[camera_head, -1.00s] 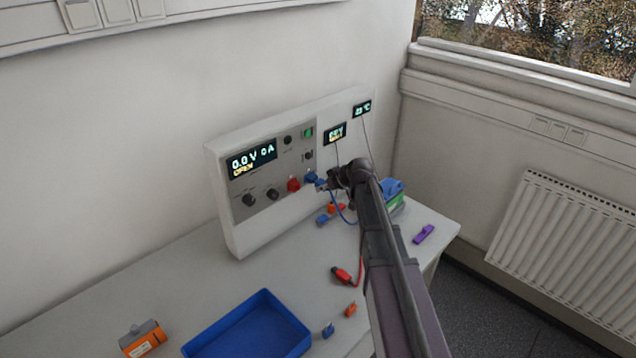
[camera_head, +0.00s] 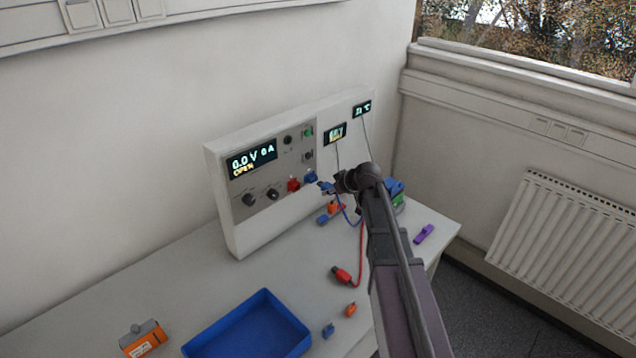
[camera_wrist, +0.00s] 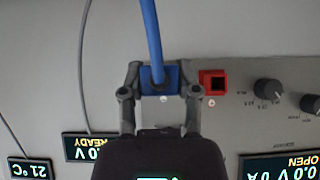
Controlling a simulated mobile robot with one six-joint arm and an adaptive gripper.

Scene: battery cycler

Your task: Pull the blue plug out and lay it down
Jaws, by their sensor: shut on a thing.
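My gripper (camera_head: 338,185) is shut on the blue plug (camera_head: 327,187), just in front of the cycler panel. In the wrist view my gripper (camera_wrist: 160,84) has a finger on each side of the blue plug (camera_wrist: 160,77), and its blue cable (camera_wrist: 151,30) runs away from it. In the head view the plug is apart from the blue socket (camera_head: 310,177) on the panel. The red socket (camera_head: 293,185) sits left of the blue one. The wrist view shows the red socket (camera_wrist: 212,82) beside the plug; the blue socket is hidden behind the plug there.
The cycler (camera_head: 222,205) stands against the wall; its display (camera_head: 251,157) reads 0.0 V 0 A OPEN. A blue tray (camera_head: 300,338), an orange-grey block (camera_head: 143,338), a red plug (camera_head: 342,275) and a purple piece (camera_head: 424,234) lie on the table (camera_head: 190,270).

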